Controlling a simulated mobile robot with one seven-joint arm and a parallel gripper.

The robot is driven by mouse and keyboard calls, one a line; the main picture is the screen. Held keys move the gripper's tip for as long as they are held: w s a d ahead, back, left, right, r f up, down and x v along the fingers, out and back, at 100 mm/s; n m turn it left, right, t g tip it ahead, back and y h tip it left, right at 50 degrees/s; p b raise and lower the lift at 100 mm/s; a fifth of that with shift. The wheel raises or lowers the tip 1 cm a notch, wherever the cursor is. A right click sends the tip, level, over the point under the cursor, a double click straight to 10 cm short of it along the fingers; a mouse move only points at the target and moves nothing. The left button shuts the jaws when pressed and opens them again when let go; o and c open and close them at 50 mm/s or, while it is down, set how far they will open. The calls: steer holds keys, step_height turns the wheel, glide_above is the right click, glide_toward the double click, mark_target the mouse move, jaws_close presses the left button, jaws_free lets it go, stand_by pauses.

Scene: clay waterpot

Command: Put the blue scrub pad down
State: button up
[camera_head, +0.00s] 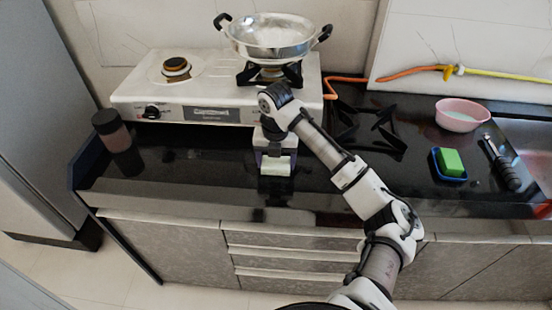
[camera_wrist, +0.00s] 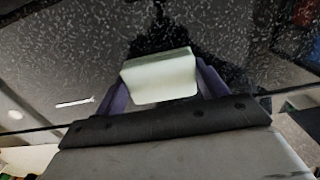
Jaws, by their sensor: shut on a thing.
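My gripper (camera_head: 276,157) is low over the front part of the black counter (camera_head: 215,175), in front of the stove. Its purple fingers are shut on a pale, whitish-green block (camera_head: 277,168), which also shows between the fingers in the wrist view (camera_wrist: 160,75). The block looks pale rather than blue, and no other loose pad that is blue is in view. I cannot tell whether the block touches the counter or is just above it. Its sides are partly hidden by the fingers.
A white stove (camera_head: 205,85) with a metal pan (camera_head: 272,38) stands behind my gripper. A dark jar (camera_head: 115,135) is at the left. At the right are a black pan stand (camera_head: 370,130), a pink bowl (camera_head: 462,115) and a green sponge (camera_head: 451,162) in a blue tray (camera_head: 436,168). The counter left of my gripper is clear.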

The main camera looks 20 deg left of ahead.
mark_target(276, 162)
steer(key=shift+f, duration=0.1)
steer(key=shift+f, duration=0.15)
steer(key=o, duration=0.9)
step_height(276, 162, up, 13)
steer(key=shift+s+f+b, duration=0.15)
steer(key=shift+f+b, duration=0.05)
steer(key=shift+b, duration=0.55)
